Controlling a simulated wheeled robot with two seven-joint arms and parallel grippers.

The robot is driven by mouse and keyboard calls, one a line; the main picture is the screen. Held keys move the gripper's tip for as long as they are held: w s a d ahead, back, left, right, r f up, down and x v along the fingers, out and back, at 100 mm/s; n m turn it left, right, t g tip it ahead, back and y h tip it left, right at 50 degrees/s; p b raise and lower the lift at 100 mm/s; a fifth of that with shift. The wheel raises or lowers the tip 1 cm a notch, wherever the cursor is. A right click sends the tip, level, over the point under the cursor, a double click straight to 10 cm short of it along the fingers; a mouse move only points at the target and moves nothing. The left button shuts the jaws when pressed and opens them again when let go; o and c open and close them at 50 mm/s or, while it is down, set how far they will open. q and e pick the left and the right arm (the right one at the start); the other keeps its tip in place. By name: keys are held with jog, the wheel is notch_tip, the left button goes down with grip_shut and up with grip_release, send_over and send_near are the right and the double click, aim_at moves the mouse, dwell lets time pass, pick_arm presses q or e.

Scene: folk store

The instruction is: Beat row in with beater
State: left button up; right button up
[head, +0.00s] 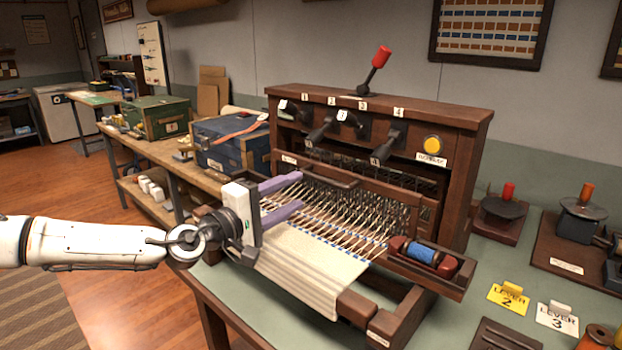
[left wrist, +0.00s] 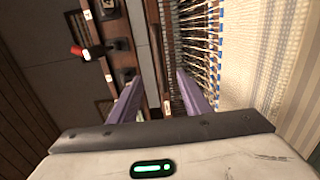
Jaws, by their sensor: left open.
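The wooden loom (head: 470,150) stands on the green table, with white warp threads (head: 325,205) running to a cream woven cloth (head: 310,265) at the front. A line of blue weft shows at the cloth's edge. The beater (head: 375,188) appears as a dark wooden crossbar with a handle, behind the threads. My left gripper (head: 301,190) is open, its purple fingers reaching over the left side of the threads towards the beater. In the left wrist view, the beater's wooden bar (left wrist: 154,45) runs between the open fingers (left wrist: 158,76); contact cannot be told. My right gripper is not visible.
A shuttle with a blue spool (head: 421,253) lies on a tray at the loom's right. Levers and a yellow button (head: 432,145) are on the upper beam. Lever cards (head: 508,299) lie on the table at right. A blue box (head: 230,143) stands behind my left gripper.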

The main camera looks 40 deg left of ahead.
aim_at(319, 180)
pick_arm(q)
jog(key=w+p, duration=0.2)
jog(key=w, duration=0.4)
jog(key=shift+w+d+p, duration=0.1)
jog(key=shift+d+p, duration=0.1)
jog(key=shift+p, duration=0.1)
jog(key=shift+w+d, duration=0.1)
jog(key=shift+w, duration=0.6)
grip_shut()
